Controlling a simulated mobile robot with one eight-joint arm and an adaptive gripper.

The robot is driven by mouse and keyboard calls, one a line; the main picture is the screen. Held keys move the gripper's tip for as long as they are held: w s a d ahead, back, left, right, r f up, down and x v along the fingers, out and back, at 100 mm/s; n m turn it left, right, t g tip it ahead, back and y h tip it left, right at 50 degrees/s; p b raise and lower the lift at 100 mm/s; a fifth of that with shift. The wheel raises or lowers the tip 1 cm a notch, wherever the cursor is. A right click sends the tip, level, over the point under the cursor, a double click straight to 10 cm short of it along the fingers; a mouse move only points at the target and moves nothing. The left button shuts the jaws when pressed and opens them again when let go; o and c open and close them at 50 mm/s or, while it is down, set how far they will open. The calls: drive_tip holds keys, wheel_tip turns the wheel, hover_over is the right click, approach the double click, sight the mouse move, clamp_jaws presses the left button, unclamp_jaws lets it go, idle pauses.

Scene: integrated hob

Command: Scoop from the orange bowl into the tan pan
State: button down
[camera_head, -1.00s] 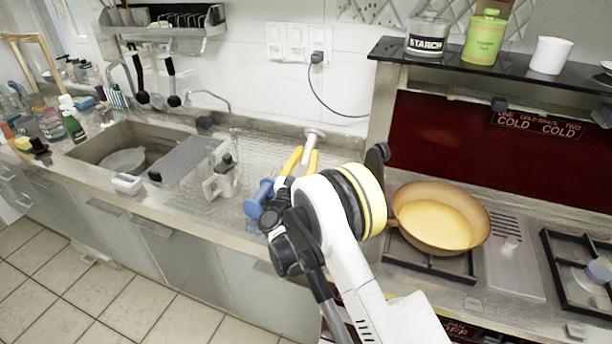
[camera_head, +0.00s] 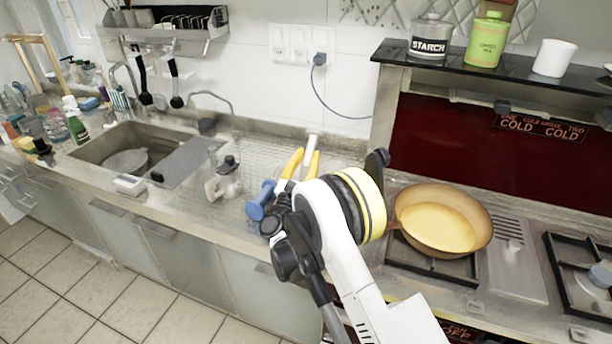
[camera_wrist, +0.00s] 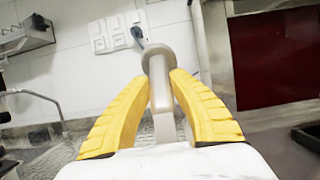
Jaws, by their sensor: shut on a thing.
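The tan pan (camera_head: 438,218), round with a yellowish inside, sits on the hob grate at the right in the head view. My gripper (camera_head: 302,162) is over the counter to the left of the pan. Its yellow fingers are shut on a pale scoop-like tool (camera_head: 311,143). In the wrist view the tool (camera_wrist: 159,68) stands up between the fingers, with a rounded far end. I cannot tell whether it holds anything. I cannot make out the orange bowl in either view; my arm covers part of the counter.
The sink (camera_head: 125,148) lies farther left. A dark shelf (camera_head: 470,66) with canisters overhangs the back of the hob. A second grate (camera_head: 575,268) is at the far right.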

idle(0.7)
drive_tip(key=w+f+g, duration=0.1)
drive_tip(key=w+d+f+g+y, duration=0.1)
drive_tip(key=w+f, duration=0.1)
drive_tip(key=shift+w+g, duration=0.15)
drive_tip(key=shift+g, duration=0.15)
idle(0.4)
drive_tip(key=shift+d, duration=0.1)
idle(1.0)
wheel_tip(320, 180, down, 5)
drive_tip(key=g+y, duration=0.1)
drive_tip(key=g, duration=0.2)
drive_tip(key=shift+r, duration=0.2)
idle(1.4)
